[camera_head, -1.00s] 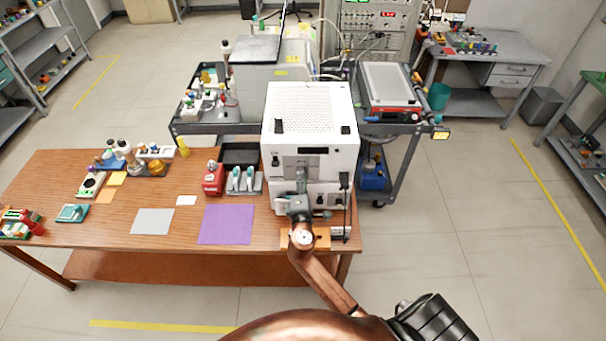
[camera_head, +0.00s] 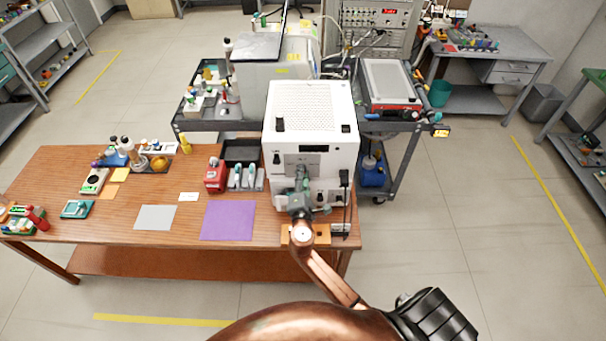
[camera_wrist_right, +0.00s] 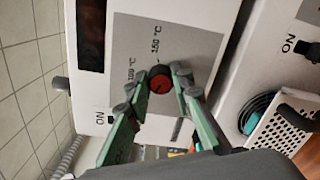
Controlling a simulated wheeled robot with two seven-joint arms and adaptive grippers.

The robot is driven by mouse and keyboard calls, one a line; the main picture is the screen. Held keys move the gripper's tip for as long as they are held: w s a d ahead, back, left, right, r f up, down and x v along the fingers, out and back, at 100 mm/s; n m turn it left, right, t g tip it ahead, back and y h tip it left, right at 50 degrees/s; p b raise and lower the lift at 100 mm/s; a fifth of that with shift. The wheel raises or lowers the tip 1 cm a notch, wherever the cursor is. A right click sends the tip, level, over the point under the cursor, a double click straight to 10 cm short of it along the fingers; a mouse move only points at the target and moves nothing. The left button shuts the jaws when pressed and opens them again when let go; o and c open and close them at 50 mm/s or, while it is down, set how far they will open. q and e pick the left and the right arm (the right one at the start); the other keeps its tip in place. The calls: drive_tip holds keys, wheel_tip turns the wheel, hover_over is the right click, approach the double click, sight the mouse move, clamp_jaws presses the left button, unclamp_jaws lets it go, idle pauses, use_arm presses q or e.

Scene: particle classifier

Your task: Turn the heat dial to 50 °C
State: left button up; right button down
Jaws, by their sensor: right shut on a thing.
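The heat dial (camera_wrist_right: 160,84) is a small red-faced knob on a grey panel (camera_wrist_right: 190,45) of a white boxy machine (camera_head: 335,115). Labels for 100 °C and 150 °C show beside it in the right wrist view; I see no 50 °C label, and the dial's pointer is too small to read. My right gripper (camera_head: 302,176) is at the machine's front. In the wrist view its green fingers (camera_wrist_right: 159,90) close around the dial from both sides. In the head view the gripper hides the dial. My left gripper is not in view.
The machine stands at the right end of a wooden table (camera_head: 110,215). A red bottle (camera_head: 215,176), a rack (camera_head: 246,180) and a purple mat (camera_head: 228,222) lie left of the machine.

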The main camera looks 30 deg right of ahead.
drive_tip(key=c, duration=1.7)
unclamp_jaws()
drive_tip(key=v, duration=1.2)
